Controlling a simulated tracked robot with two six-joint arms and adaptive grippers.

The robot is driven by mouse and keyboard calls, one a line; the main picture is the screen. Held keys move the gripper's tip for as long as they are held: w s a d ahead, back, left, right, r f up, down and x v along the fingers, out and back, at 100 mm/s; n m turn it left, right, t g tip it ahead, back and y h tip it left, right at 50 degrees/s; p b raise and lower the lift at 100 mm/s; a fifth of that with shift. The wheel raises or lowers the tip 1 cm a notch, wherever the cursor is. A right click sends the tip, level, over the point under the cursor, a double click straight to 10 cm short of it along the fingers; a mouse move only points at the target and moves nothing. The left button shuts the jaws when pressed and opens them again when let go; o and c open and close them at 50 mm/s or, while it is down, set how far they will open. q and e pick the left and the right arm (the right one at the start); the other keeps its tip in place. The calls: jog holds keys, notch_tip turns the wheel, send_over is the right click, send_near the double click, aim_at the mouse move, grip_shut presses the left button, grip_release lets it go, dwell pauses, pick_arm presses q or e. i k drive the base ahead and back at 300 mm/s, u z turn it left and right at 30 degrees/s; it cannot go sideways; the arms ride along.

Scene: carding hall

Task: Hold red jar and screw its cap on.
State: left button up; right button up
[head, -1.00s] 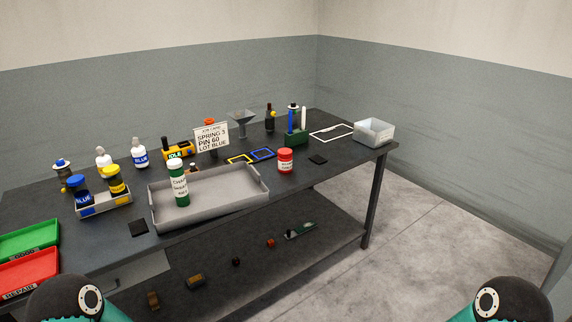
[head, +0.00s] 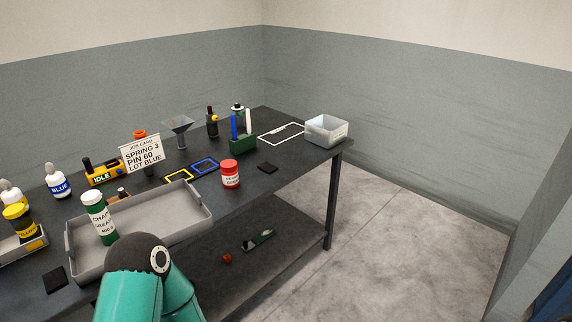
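A red jar (head: 230,175) with a white label stands upright on the dark table, right of the grey tray, near the front edge. Its top looks red; I cannot tell whether that is a cap or the jar's own rim. No separate red cap can be made out with certainty. A teal arm of mine with a dark joint rises at the bottom, in front of the grey tray. Neither gripper's fingers show in the head view.
A job card (head: 141,154), a funnel (head: 178,130), a green pen holder (head: 243,144) and a pale bin (head: 327,130) stand further back. Floor is clear at right.

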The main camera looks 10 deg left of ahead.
aim_at(230, 180)
jog(key=i, duration=1.5)
jog(key=u, duration=0.75)
jog(key=k, duration=0.9)
jog(key=u, duration=0.2)
jog(key=i, duration=1)
jog(key=z, duration=0.15)
